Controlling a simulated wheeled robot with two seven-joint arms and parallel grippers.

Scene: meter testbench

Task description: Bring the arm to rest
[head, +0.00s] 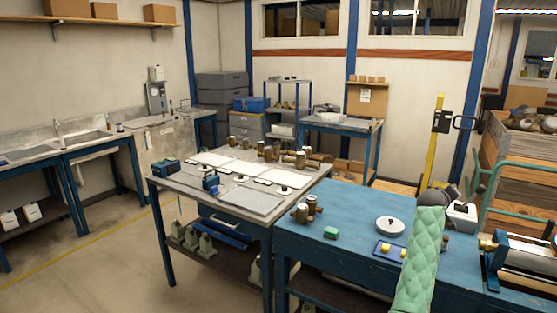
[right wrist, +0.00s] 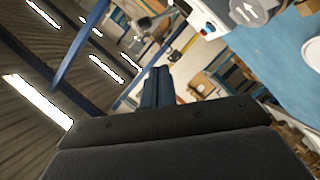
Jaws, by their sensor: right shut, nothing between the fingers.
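My right arm, in a green quilted sleeve (head: 422,250), rises from the bottom of the head view over the blue table. Its dark wrist is at the sleeve's upper end; the fingertips cannot be made out there. In the right wrist view my right gripper (right wrist: 158,75) has its two dark fingers together, with nothing between them. That view is strongly tilted and shows ceiling lights and part of the room beyond the fingers. My left arm and gripper are not in view.
A white box (head: 462,215) is close beside my right wrist. A grey bench (head: 182,183) with meter parts stands to the left.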

